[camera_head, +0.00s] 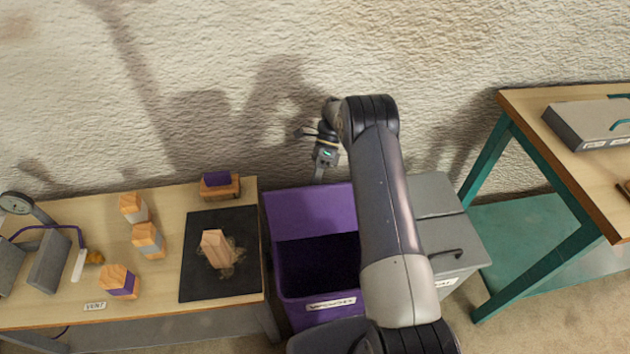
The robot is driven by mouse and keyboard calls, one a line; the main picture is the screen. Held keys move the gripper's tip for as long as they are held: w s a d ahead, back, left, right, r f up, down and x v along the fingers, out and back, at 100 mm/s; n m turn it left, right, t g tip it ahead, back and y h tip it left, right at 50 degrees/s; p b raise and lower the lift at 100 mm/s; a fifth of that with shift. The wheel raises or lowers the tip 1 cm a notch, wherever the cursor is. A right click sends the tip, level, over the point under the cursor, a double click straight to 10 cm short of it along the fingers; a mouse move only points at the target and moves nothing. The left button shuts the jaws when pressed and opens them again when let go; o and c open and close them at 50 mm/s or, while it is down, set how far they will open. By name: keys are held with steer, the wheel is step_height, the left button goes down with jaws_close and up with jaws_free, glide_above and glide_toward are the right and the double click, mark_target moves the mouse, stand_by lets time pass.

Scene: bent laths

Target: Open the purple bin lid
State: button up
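The purple bin (288,300) stands on the floor between the left table and a grey bin, with a white label on its front. Its purple lid (300,212) is raised and leans back towards the wall, and the dark inside of the bin shows. My arm crosses in front of the bin's right side and hides part of it. My gripper (319,176) points down just above the lid's top edge. It is small here; I cannot tell whether it touches the lid or how far its fingers are apart.
A grey bin (464,243) with a dark handle stands right of the purple one. The left table (180,290) holds several wooden blocks and a black mat (192,285). A teal-legged table (580,192) with a grey case (585,125) stands at right. The textured wall is close behind.

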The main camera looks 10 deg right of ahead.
steer(key=o, duration=0.4)
steer(key=shift+s+f, duration=0.1)
steer(key=shift+f, duration=0.05)
steer(key=shift+p+v, duration=0.45)
steer(key=shift+v, duration=3.35)
steer(key=shift+a+f, duration=0.1)
steer(key=shift+f, duration=0.05)
steer(key=shift+b+x, duration=0.35)
steer(key=shift+x, duration=3.2)
steer(key=shift+s, duration=0.15)
